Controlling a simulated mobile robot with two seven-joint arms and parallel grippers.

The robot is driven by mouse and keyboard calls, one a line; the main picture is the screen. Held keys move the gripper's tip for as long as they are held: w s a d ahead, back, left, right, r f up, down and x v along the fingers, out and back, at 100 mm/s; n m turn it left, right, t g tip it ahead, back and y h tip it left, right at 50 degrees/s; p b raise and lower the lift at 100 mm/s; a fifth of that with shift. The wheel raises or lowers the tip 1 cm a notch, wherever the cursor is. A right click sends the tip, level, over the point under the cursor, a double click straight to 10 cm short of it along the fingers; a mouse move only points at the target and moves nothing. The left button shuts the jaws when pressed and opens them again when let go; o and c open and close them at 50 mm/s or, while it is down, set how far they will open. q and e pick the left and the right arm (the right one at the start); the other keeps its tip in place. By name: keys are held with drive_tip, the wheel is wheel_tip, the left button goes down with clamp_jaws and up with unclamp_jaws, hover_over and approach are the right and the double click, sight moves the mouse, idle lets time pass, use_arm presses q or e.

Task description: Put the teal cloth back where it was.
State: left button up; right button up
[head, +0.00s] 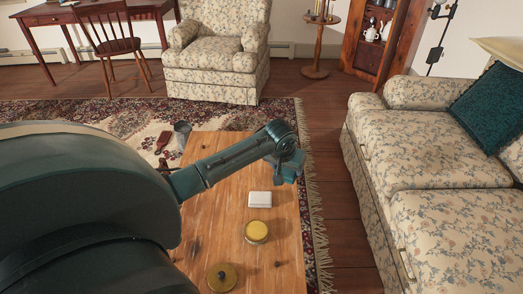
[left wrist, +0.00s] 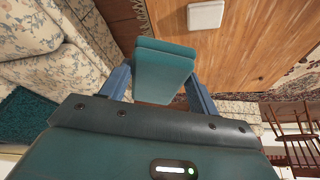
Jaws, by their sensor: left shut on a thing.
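The teal cloth (left wrist: 163,72) is a folded, flat pad in the left wrist view. It sits between the two blue fingers of my left gripper (left wrist: 160,84), which is shut on it. In the head view my left gripper (head: 288,170) is over the right edge of the wooden table (head: 210,222), beyond the white box. The cloth cannot be clearly told from the gripper there. The cloth appears held above the table top. My right gripper is in neither view.
On the table are a white box (head: 260,199), a yellow-topped tin (head: 256,232) and a round brass-coloured object (head: 222,277). A grey cup (head: 182,130) shows beyond my arm. A floral sofa (head: 430,150) stands right, an armchair (head: 215,60) at the back.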

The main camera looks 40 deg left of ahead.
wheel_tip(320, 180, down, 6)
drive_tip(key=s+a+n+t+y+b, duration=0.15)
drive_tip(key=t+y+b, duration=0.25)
drive_tip(key=b, duration=1.4)
use_arm(q)
drive_tip(key=w+a+f+n+b, duration=0.1)
drive_tip(key=w+a+f, duration=0.1)
drive_tip(key=a+f, duration=0.3)
drive_tip(key=w+a+f+n+y+b, duration=0.1)
drive_tip(key=w+a+f+n, duration=0.1)
drive_tip(key=a+f, duration=0.4)
drive_tip(key=w+a+f+n+b, duration=0.1)
drive_tip(key=w+a+f, duration=0.3)
drive_tip(key=a+f, duration=0.2)
drive_tip(key=shift+w+a+f+n+g+y, duration=0.1)
drive_tip(key=shift+a+f+n+g+y, duration=0.1)
drive_tip(key=shift+f, duration=0.15)
drive_tip(key=shift+w+a+f+n+g+y, duration=0.1)
drive_tip(key=shift+f+g, duration=0.1)
drive_tip(key=shift+f, duration=0.35)
wheel_tip(320, 180, down, 4)
drive_tip(key=b, duration=0.3)
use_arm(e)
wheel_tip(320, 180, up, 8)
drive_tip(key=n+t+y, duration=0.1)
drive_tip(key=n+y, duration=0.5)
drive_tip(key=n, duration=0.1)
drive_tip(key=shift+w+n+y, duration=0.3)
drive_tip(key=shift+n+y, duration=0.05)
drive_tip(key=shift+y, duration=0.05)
